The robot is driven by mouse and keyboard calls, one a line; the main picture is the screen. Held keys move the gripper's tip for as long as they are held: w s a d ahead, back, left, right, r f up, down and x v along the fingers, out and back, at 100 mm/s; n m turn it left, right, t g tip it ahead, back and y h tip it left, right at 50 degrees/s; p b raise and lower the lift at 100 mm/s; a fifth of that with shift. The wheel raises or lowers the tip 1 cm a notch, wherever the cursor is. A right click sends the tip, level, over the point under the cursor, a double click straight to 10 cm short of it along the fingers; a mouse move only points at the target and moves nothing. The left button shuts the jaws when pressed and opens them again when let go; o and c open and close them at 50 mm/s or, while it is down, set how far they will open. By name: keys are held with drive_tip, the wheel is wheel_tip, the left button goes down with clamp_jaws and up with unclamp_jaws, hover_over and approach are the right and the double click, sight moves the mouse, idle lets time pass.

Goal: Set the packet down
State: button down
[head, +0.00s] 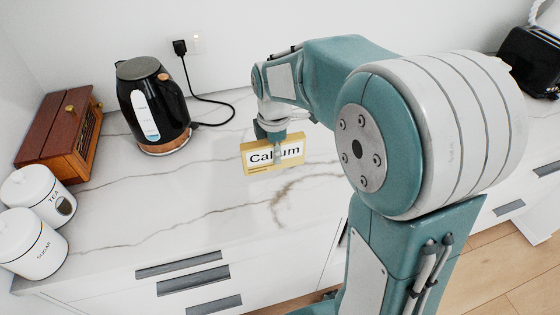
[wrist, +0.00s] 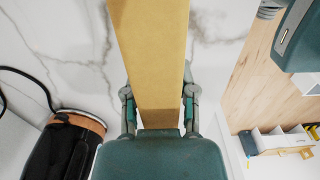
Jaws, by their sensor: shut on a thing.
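The packet (head: 258,157) is a yellow box with a white label reading "Calcium" in part. My gripper (head: 279,150) is shut on it from above, and one finger hides part of the lettering. In the wrist view the packet (wrist: 150,50) stretches away between the two fingers (wrist: 158,105). The packet is over the white marble counter (head: 215,215). I cannot tell for sure whether its lower edge touches the counter.
A black kettle (head: 153,105) stands left of the packet, its cord running to a wall socket. A wooden box (head: 58,135) and white canisters marked TEA (head: 38,195) and SUGAR (head: 28,245) stand far left. A black toaster (head: 530,60) is far right. The counter before the packet is clear.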

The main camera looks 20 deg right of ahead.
drive_tip(key=shift+w+d+f, duration=0.25)
drive_tip(key=shift+d+f, duration=0.05)
drive_tip(key=shift+f, duration=0.15)
drive_tip(key=shift+w+d+f, duration=0.25)
drive_tip(key=shift+f, duration=0.2)
drive_tip(key=shift+w+d+f, duration=0.15)
drive_tip(key=shift+f, duration=0.9)
drive_tip(key=shift+w+d+f, duration=0.1)
drive_tip(key=shift+w+f, duration=0.05)
drive_tip(key=shift+f, duration=0.9)
drive_tip(key=shift+c, duration=2)
unclamp_jaws()
